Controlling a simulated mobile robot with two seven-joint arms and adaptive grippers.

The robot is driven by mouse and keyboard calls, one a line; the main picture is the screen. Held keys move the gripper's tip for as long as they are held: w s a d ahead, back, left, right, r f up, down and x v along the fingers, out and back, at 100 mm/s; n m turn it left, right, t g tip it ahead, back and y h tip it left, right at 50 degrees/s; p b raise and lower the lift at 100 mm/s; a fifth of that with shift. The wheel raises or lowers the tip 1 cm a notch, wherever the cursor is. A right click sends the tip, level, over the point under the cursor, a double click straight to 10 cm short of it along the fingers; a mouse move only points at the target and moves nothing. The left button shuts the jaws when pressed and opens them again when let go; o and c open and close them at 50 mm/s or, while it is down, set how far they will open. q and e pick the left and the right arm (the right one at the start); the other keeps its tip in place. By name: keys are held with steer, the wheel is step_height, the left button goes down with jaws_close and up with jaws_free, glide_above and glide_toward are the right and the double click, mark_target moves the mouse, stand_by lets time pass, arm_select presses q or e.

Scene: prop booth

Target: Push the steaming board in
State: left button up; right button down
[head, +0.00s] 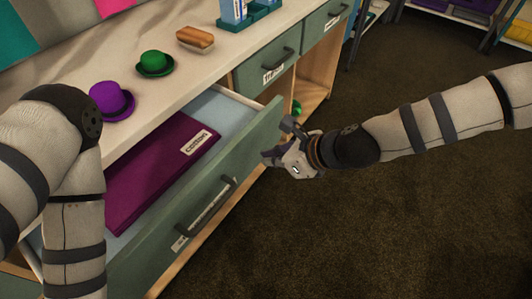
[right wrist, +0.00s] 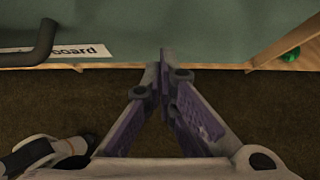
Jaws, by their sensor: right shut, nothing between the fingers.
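The steaming board (head: 228,165) is a pulled-out, drawer-like unit with a green front, a dark bar handle (head: 207,203) and a white label. It stands well out from the counter. In the right wrist view its green front (right wrist: 120,25) carries a label (right wrist: 75,51) ending in "board". My left gripper is out of frame; only my left arm shows.
Purple (head: 112,101) and green (head: 155,63) hats and a brush (head: 195,40) stand on the counter (head: 75,65). Closed green drawers (head: 264,65) are farther right, above an open shelf. Dark carpet (head: 370,220) in front is free.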

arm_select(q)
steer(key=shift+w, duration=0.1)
arm_select(e)
steer(key=shift+w+a+r, duration=0.15)
steer(key=shift+w+a, duration=0.4)
steer(key=shift+a, duration=0.1)
